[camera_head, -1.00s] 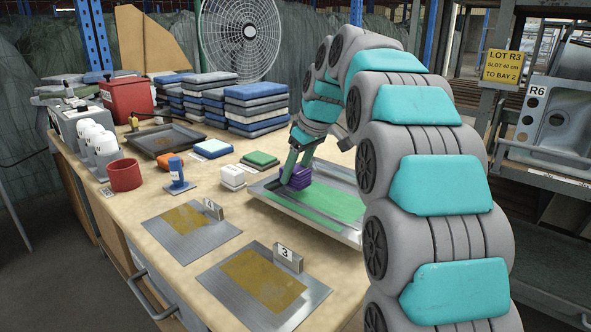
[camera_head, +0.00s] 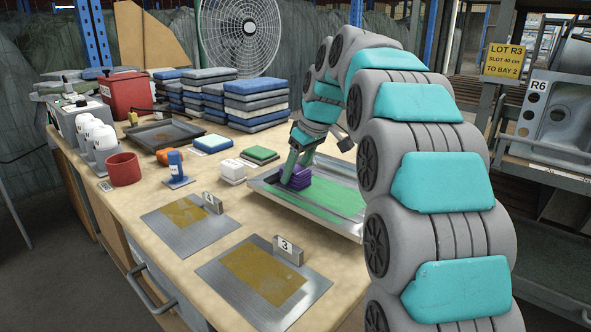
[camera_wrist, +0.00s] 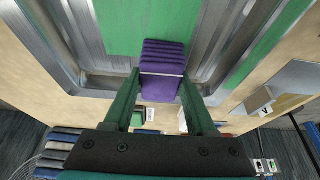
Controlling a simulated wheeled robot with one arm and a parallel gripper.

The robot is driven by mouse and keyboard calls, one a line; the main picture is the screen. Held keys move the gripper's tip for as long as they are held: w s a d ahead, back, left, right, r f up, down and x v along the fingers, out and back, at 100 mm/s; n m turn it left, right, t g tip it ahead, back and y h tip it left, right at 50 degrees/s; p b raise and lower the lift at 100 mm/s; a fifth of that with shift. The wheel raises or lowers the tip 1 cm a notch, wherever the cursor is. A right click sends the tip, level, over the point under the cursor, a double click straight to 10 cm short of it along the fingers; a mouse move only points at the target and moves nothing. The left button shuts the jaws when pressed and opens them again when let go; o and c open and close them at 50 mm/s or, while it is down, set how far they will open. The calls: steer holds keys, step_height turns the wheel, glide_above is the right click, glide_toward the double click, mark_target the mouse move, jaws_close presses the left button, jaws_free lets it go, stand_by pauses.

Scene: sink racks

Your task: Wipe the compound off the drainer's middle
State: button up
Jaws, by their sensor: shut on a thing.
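The drainer (camera_head: 274,196) is a shallow metal tray on the bench, with a broad green layer of compound (camera_head: 338,201) over its middle. The compound also shows at the top of the wrist view (camera_wrist: 125,30), with bare metal beside it. My gripper (camera_head: 293,178) has green fingers and is shut on a purple ribbed pad (camera_head: 300,177). In the wrist view the pad (camera_wrist: 163,68) sits between both fingertips. My arm hides part of the drainer's right side.
Two metal plates with brown patches, one (camera_head: 238,297) marked 3, lie in front. Folded stacks (camera_head: 256,105) are behind.

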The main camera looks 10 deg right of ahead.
mark_target(321, 190)
steer(key=shift+s+d+f+b, duration=0.1)
steer(key=shift+s+d+b, duration=0.8)
steer(key=shift+s+d, duration=0.95)
steer(key=shift+s+d+b, duration=0.85)
steer(key=shift+s+d, duration=0.4)
steer(key=shift+s, duration=1.15)
steer(key=shift+s+d+f+b, duration=0.1)
steer(key=shift+s+d+b, duration=0.8)
steer(key=shift+s+d, duration=0.95)
steer(key=shift+s+d+r, duration=0.15)
steer(key=shift+s+d, duration=0.05)
steer(key=shift+s, duration=0.85)
steer(key=shift+r, duration=0.1)
steer(key=shift+w+a+p, duration=0.2)
steer(key=shift+w+a, duration=0.25)
steer(key=shift+w, duration=0.2)
steer(key=shift+w+a+p, duration=0.2)
steer(key=shift+w+a, duration=0.25)
steer(key=shift+w, duration=0.2)
steer(key=shift+w+a+f+p, duration=0.15)
steer(key=shift+w+a+p, duration=0.1)
steer(key=shift+w+a, duration=0.5)
steer(key=shift+w+a+f+p, duration=0.2)
steer(key=shift+w+a, duration=0.3)
steer(key=shift+w, duration=0.4)
